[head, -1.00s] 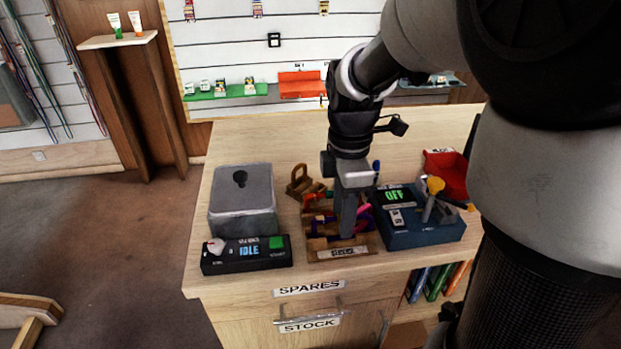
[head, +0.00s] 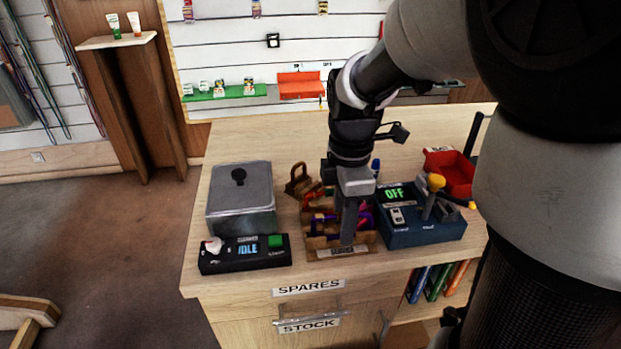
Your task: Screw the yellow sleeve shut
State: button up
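I cannot make out a yellow sleeve. My gripper (head: 347,240) points down into a wooden tray of spares (head: 322,254) on the counter. Its fingers show edge-on as one narrow grey block, so I cannot tell whether they are apart or hold anything. Purple pieces (head: 325,223) and a red piece (head: 313,191) show in or beside the tray, left of and behind the fingers. The gripper hides part of the tray.
Left of the tray are a lidded grey box (head: 240,213) and a black panel (head: 217,262) reading IDLE. Right are a blue box (head: 425,238) reading OFF, with a yellow-knobbed lever (head: 436,183), and a red bin (head: 459,177). The counter behind (head: 270,135) is clear.

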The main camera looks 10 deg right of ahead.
jog(key=shift+s, duration=0.7)
jog(key=shift+r, duration=0.15)
jog(key=shift+r+p, duration=1.2)
jog(key=shift+r, duration=0.05)
jog(key=shift+w, duration=1.2)
jog(key=shift+d+f+b, duration=0.1)
jog(key=shift+f+b, duration=0.7)
jog(key=shift+f, duration=0.65)
